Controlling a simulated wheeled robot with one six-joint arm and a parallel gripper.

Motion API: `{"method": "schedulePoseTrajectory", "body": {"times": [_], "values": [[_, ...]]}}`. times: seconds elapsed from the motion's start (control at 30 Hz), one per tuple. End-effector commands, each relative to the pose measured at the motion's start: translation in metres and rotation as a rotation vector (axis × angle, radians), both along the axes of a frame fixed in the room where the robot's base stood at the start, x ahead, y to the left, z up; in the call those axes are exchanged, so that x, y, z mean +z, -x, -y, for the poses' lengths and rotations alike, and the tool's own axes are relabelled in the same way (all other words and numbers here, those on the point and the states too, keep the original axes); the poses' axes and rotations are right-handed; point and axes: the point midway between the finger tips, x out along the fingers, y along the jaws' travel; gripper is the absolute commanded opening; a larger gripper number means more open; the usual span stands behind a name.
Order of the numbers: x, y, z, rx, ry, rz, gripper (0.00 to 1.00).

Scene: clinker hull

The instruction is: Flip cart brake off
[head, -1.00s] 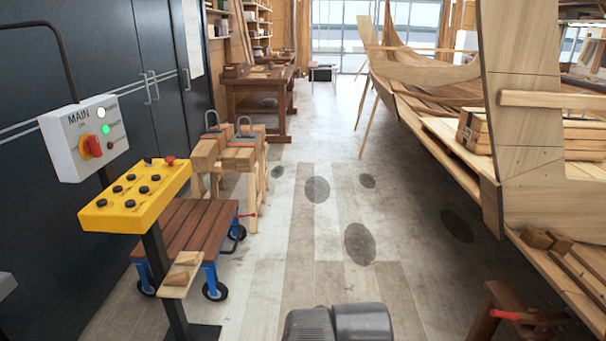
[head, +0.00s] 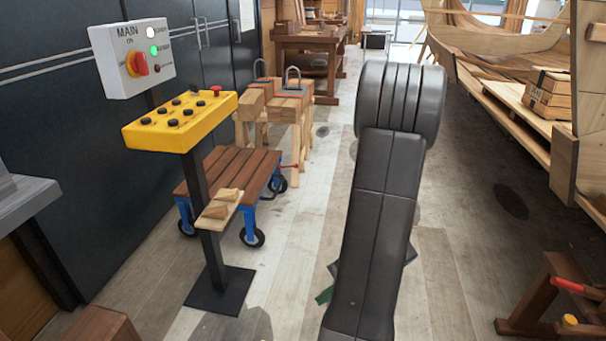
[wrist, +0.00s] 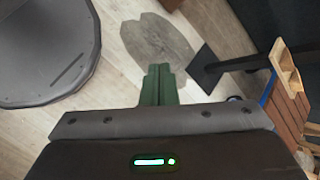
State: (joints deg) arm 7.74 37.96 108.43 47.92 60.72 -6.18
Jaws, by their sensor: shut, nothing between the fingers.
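The cart (head: 226,172) has a brown slatted wooden deck, blue legs and dark wheels. It stands on the floor left of my arm, partly behind the yellow panel's post. A thin red-tipped lever (head: 290,166) sticks out at its right end; its exact position is too small to tell. In the wrist view part of the cart deck (wrist: 290,112) shows at the right edge. My gripper (wrist: 158,70) has green fingers, shut and empty, over bare floor and apart from the cart. In the head view my arm hides most of it; only a green bit (head: 324,296) shows.
A yellow button panel (head: 180,121) on a dark post with a floor plate (head: 220,292) stands before the cart. A small wooden shelf (head: 219,208) juts from the post. Wooden trestles (head: 275,105) stand behind. A boat hull (head: 500,45) is at right. Floor between is clear.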

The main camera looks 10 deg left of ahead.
Motion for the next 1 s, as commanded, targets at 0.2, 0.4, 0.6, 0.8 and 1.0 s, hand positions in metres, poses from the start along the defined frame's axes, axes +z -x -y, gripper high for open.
{"method": "schedulePoseTrajectory", "body": {"times": [0.2, 0.4, 0.6, 0.8, 1.0], "values": [[-0.103, -0.062, -0.015, -0.203, -0.142, -0.067, 0.0], [-0.196, -0.112, -0.023, -0.398, -0.259, -0.111, 0.0], [-0.296, -0.152, -0.023, -0.596, -0.363, -0.145, 0.0], [-0.373, -0.174, -0.019, -0.756, -0.433, -0.165, 0.0], [-0.406, -0.183, -0.017, -0.829, -0.465, -0.17, 0.0]]}}
